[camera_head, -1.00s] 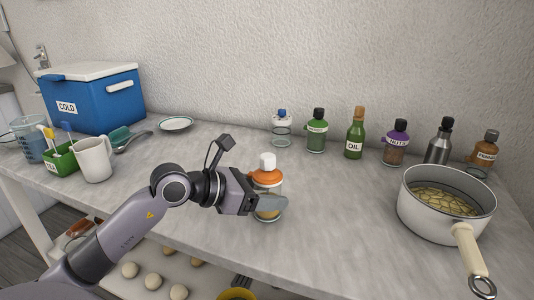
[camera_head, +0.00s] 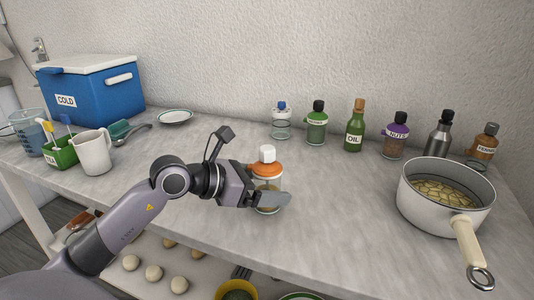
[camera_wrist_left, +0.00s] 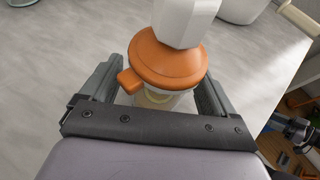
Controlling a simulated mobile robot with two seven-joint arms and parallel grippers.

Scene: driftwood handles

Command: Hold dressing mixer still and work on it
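The dressing mixer (camera_head: 267,171) stands upright on the counter, a clear jar with an orange lid and white knob and yellowish contents low inside. In the left wrist view its orange lid (camera_wrist_left: 165,62) and large white knob fill the upper middle. My left gripper (camera_head: 268,200) is at the jar body below the lid. In the left wrist view my left gripper (camera_wrist_left: 158,95) has one finger on each side of the jar and appears shut on it; the contact is partly hidden under the lid.
A white pot (camera_head: 430,215) with sliced food is at the right, its handle past the front edge. Bottles, including the oil bottle (camera_head: 355,128), line the wall. A blue cold box (camera_head: 110,92), white mug (camera_head: 92,153) and green caddy (camera_head: 62,153) stand left. Counter (camera_head: 335,205) around the mixer is clear.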

